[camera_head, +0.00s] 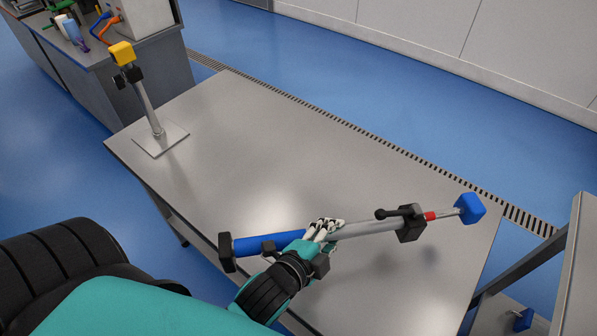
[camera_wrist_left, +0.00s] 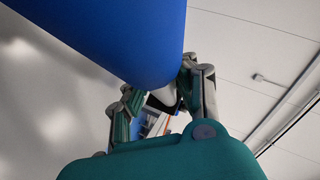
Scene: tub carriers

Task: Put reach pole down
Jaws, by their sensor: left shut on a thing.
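The reach pole (camera_head: 365,229) is a long grey tube with a blue grip, a black end cap at its left, a black clamp with a lever, a red band and a blue block at its right tip. My left gripper (camera_head: 322,232) is shut around the pole near the right end of the blue grip. The pole lies across the picture over the front right of the steel table (camera_head: 240,150). I cannot tell whether it touches the tabletop. In the left wrist view the blue grip (camera_wrist_left: 120,35) fills the top, close to the fingers (camera_wrist_left: 160,95). My right gripper is not in view.
A stand (camera_head: 150,112) with a square base plate and a yellow block on top stands at the table's far left corner. The table's middle and back are bare. Another bench (camera_head: 150,60) with several items is at the upper left. A grey panel (camera_head: 578,270) rises at the right.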

